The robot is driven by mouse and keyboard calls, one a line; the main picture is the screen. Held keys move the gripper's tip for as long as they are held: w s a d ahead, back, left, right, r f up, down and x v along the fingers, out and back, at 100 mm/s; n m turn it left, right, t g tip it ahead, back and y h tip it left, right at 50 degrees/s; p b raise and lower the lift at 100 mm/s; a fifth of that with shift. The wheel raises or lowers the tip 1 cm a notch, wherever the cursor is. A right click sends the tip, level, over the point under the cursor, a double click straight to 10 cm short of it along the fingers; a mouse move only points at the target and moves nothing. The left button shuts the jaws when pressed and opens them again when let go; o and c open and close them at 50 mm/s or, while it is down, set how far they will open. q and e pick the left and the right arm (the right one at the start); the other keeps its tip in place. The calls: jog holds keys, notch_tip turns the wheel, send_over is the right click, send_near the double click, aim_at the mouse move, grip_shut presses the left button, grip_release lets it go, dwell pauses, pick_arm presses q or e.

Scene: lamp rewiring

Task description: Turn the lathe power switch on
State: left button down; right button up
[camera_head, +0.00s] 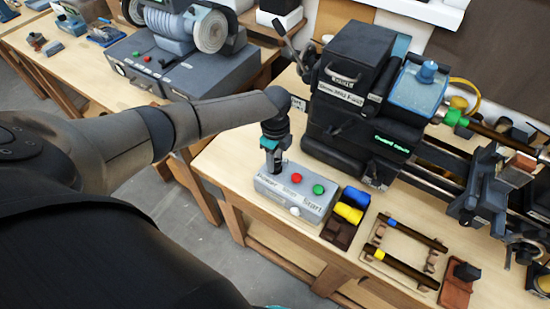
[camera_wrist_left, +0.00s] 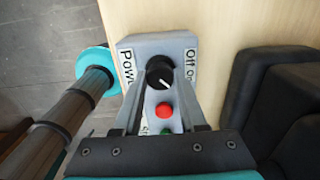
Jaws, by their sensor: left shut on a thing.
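The grey control box (camera_head: 262,181) sits on the wooden bench with a red button (camera_head: 297,178) and a green button (camera_head: 318,189). Its black power switch knob (camera_wrist_left: 160,72) shows in the left wrist view, between a "Power" label and an "Off On" label (camera_wrist_left: 190,67). A white mark on the knob slants towards the label side. My left gripper (camera_head: 274,168) comes down from above over the box's left end and is shut on the knob, with a finger on each side. The gripper hides the knob in the head view. My right gripper is not in view.
The black lathe (camera_head: 352,95) stands behind the box. A bench grinder (camera_head: 170,45) is at the back left. Some bench top left of the box is bare.

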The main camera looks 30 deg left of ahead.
pick_arm(q)
jog(key=shift+d, duration=0.1)
dwell(0.4)
jog(key=shift+c, duration=2.3)
grip_release()
jog(key=shift+r, duration=0.15)
notch_tip(320, 180, up, 15)
